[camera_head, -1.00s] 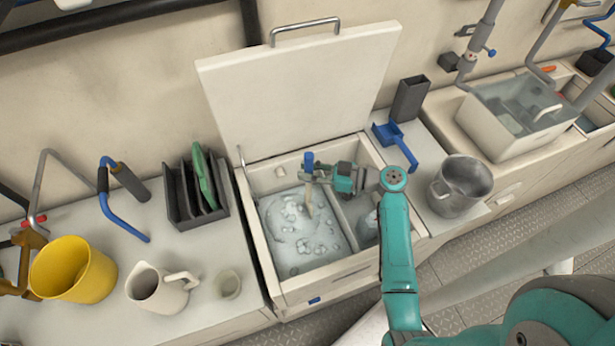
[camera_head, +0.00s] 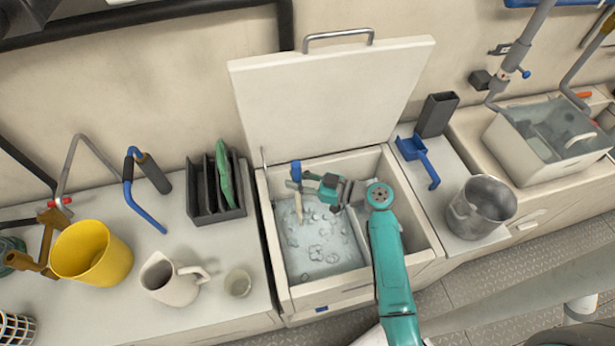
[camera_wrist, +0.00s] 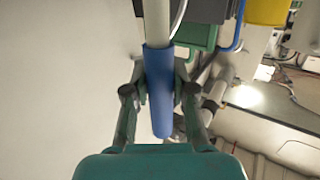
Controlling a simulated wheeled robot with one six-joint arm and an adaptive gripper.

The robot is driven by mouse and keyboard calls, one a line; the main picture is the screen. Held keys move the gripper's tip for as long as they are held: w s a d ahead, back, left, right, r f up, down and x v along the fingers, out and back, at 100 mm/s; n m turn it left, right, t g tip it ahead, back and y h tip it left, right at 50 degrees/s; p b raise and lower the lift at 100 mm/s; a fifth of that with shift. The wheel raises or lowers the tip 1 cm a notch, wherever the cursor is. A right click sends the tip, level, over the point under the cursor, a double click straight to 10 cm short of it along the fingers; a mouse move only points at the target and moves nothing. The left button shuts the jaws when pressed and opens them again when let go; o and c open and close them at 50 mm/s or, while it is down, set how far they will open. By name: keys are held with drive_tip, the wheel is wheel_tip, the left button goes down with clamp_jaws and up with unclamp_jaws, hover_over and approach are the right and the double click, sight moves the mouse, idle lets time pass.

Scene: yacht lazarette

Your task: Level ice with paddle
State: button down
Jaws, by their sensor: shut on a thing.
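My gripper (camera_head: 310,184) is over the back left of the open ice box (camera_head: 282,262) and is shut on the blue handle of the paddle (camera_head: 296,172). In the wrist view the blue handle (camera_wrist: 159,95) sits between the two fingers, with a pale shaft leading away from it. In the head view the pale shaft points down into the ice (camera_head: 320,256); the paddle's lower end is hard to make out. The ice fills the left compartment, with loose lumps on its surface in the middle and toward the front. My arm partly covers the box's right compartment.
The box's lid (camera_head: 330,95) stands open behind it. On the left are a black rack (camera_head: 215,205), a white jug (camera_head: 172,280), a small cup (camera_head: 238,283) and a yellow bucket (camera_head: 92,255). On the right are a blue scoop (camera_head: 415,152) and a metal pot (camera_head: 481,207).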

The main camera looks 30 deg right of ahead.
drive_tip(key=s+a, duration=0.5)
drive_tip(key=a, duration=0.1)
drive_tip(key=s+d, duration=0.3)
drive_tip(key=d, duration=0.9)
drive_tip(key=w+a, duration=0.6)
drive_tip(key=a, duration=0.5)
wheel_tip(320, 180, up, 30)
drive_tip(key=shift+w, duration=0.2)
idle(2.6)
drive_tip(key=shift+d, duration=0.1)
idle(0.9)
